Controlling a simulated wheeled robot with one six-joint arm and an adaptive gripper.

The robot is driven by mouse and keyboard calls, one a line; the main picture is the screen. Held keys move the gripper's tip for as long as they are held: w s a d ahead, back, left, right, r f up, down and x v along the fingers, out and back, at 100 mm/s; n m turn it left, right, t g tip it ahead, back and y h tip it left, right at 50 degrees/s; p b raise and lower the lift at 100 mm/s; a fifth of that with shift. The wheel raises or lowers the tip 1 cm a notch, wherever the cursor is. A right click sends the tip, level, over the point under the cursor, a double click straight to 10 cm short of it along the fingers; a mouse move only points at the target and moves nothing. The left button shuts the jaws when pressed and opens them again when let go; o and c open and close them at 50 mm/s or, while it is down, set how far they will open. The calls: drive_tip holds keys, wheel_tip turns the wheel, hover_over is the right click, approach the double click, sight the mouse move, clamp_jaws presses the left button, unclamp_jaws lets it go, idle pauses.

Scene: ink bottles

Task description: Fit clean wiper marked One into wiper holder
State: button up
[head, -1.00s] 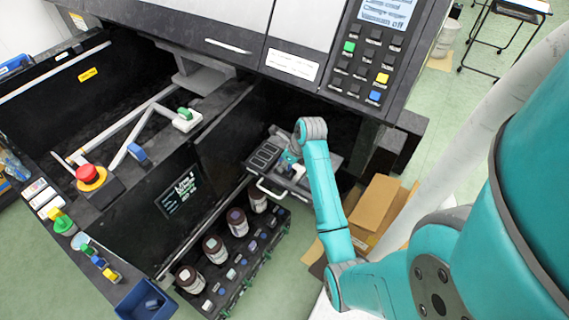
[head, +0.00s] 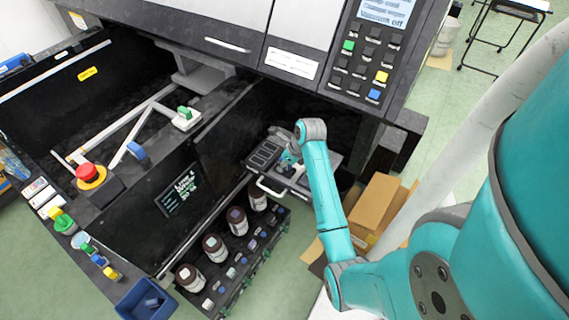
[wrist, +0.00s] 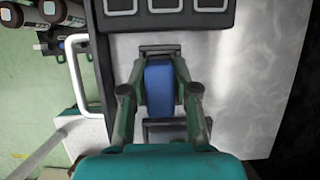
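A blue block-like piece (wrist: 160,88), which I take for the wiper, lies between the two fingers of my gripper (wrist: 160,75) in the wrist view. The fingers press close on both its sides, so my gripper looks shut on it. No marking on it can be read. A dark bracket shows beyond the piece (wrist: 160,49) and a dark frame (wrist: 166,130) on the near side; these look like the wiper holder, on a grey metal plate (wrist: 230,90). Whether the piece is seated cannot be told. In the head view my gripper (head: 289,166) is small and partly hidden by my arm.
A dark tray with several slots (head: 263,157) lies beside my gripper. A white handle (head: 270,190) sticks out in front. Brown bottles (head: 237,221) stand in a rack below. The black printer wall (head: 225,130) is close on the left.

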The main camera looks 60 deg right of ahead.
drive_tip(key=shift+o, duration=1.4)
drive_tip(key=shift+a+f, duration=0.15)
drive_tip(key=shift+f, duration=0.2)
drive_tip(key=shift+r, duration=0.15)
drive_tip(key=shift+r, duration=4.05)
